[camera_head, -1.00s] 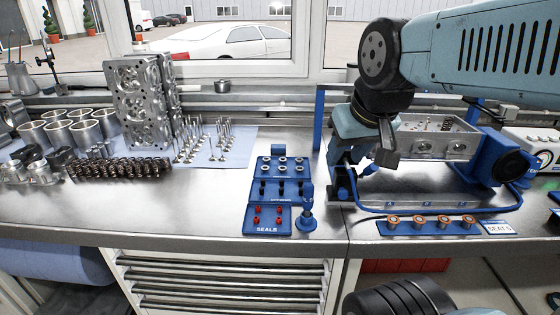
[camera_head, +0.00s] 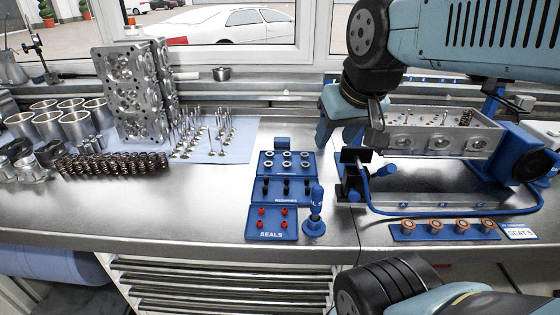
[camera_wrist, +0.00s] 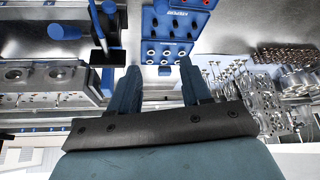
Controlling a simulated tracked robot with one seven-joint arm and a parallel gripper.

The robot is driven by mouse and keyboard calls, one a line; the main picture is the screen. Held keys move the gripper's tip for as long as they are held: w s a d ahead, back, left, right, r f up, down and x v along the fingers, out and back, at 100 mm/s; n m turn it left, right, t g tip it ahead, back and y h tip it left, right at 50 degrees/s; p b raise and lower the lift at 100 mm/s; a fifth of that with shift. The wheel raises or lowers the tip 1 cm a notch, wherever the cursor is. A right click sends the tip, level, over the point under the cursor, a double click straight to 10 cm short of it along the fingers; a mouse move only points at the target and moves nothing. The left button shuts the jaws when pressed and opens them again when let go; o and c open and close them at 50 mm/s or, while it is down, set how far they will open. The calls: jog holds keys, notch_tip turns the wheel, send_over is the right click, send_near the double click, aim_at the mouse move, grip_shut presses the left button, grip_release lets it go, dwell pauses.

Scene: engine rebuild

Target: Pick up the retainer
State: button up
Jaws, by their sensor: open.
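Small silver ring-shaped pieces (camera_head: 287,164), which look like the retainers, sit in rows in the upper part of a blue tray (camera_head: 251,191) on the bench. They also show in the wrist view (camera_wrist: 166,53), just beyond my fingertips. I cannot make out which single one is meant. My gripper (camera_head: 337,138) hangs above the bench, right of the tray and beside the cylinder head fixture. In the wrist view my gripper (camera_wrist: 147,72) has its two fingers spread apart with nothing between them.
Dark pieces and red seals (camera_head: 284,224) fill the lower tray. A blue upright tool (camera_head: 315,212) stands at its right. The cylinder head (camera_head: 430,140) rests in a blue fixture. Valves (camera_head: 212,140) and springs (camera_head: 110,163) lie left. Bare bench lies in front of the springs.

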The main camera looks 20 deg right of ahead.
jog(key=w, duration=0.1)
jog(key=n+g, duration=0.3)
jog(key=g, duration=0.3)
send_over(287, 166)
jog(key=w, duration=0.2)
notch_tip(287, 166, down, 10)
jog(key=f, duration=1.4)
jog(key=shift+s+d, duration=0.2)
jog(key=shift+s, duration=0.1)
jog(key=c, duration=0.9)
